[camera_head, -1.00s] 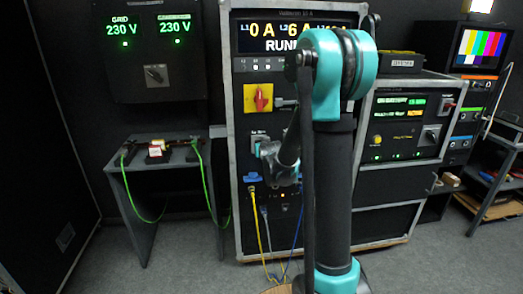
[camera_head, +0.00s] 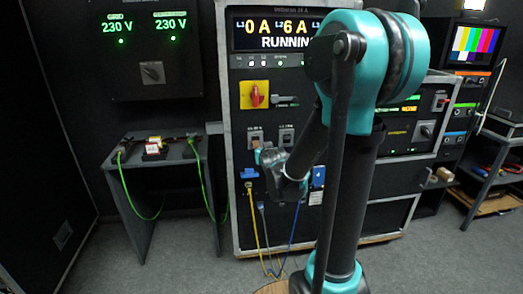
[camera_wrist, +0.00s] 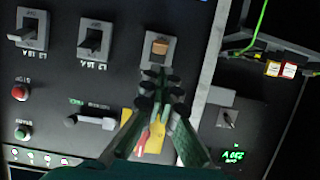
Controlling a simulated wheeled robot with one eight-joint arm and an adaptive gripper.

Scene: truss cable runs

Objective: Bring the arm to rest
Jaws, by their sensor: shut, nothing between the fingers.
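My arm (camera_head: 352,190) stands in front of the power cabinet in the head view, with its teal elbow high and its forearm reaching down and left toward the panel. My gripper (camera_head: 262,155) is close to the panel, just below a breaker. In the wrist view my gripper (camera_wrist: 160,80) has its fingers together with nothing between them. The fingertips overlap the lower edge of a breaker with an orange-brown lever (camera_wrist: 159,47). I cannot tell whether they touch it.
The cabinet (camera_head: 238,190) carries a yellow-and-red rotary switch (camera_head: 254,95), a display reading "RUNNING" (camera_head: 285,30), and yellow and blue cables (camera_head: 254,225) below. A side table (camera_head: 180,155) with green cables stands left. A second rack (camera_head: 405,130) stands right. Floor is open at front left.

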